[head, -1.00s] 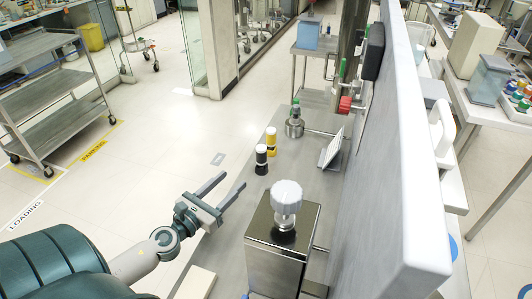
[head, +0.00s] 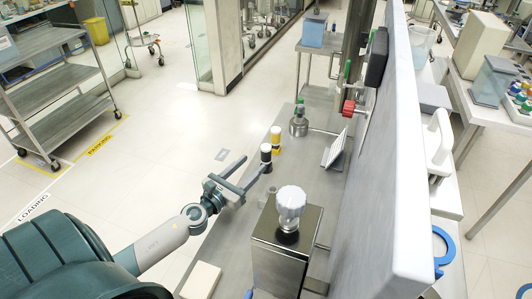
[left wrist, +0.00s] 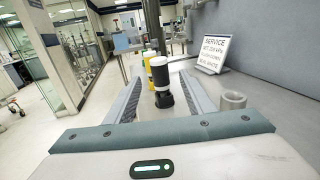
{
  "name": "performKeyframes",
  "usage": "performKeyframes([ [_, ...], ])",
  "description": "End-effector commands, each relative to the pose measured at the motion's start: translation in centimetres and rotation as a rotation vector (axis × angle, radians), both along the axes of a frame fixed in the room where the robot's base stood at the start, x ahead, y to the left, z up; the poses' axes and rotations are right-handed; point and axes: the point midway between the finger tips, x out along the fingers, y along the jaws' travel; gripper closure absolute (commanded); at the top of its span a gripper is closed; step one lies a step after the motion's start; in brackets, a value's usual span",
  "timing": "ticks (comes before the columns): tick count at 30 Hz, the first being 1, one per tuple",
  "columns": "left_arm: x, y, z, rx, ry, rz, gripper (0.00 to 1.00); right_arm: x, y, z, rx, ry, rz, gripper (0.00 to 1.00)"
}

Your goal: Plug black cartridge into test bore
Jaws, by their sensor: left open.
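The black cartridge (head: 266,154), with a white band, stands upright on the grey bench (head: 225,238). In the left wrist view the black cartridge (left wrist: 161,88) stands ahead, around the gap between the fingertips. My left gripper (head: 257,161) is open and empty, its fingers pointing at the cartridge. From these views I cannot tell whether the fingertips flank it. A short grey hollow cylinder (left wrist: 233,100), perhaps the test bore, stands to the right of the fingers; it also shows in the head view (head: 271,193). My right gripper is not in view.
A yellow cartridge (head: 276,140) stands just behind the black one.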

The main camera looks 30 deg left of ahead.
Motion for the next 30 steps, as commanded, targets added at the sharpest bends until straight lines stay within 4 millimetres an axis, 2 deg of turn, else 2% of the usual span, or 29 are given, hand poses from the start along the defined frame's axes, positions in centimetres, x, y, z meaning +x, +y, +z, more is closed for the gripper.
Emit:
performKeyframes([
  [3, 1.9, 0.0, 0.3, -0.001, -0.002, 0.002, 0.51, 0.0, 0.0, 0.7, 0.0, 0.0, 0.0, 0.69],
  [9, 3.9, -0.1, 0.1, -0.001, -0.001, 0.001, 0.51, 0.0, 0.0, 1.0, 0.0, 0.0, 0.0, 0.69],
  [23, 4.4, -0.1, 0.0, 0.0, 0.0, 0.0, 0.51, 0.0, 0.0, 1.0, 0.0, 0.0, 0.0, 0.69],
  [30, 6.3, -0.1, 0.0, -0.003, -0.002, 0.002, 0.51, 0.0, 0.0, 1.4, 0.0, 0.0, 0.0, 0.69],
])
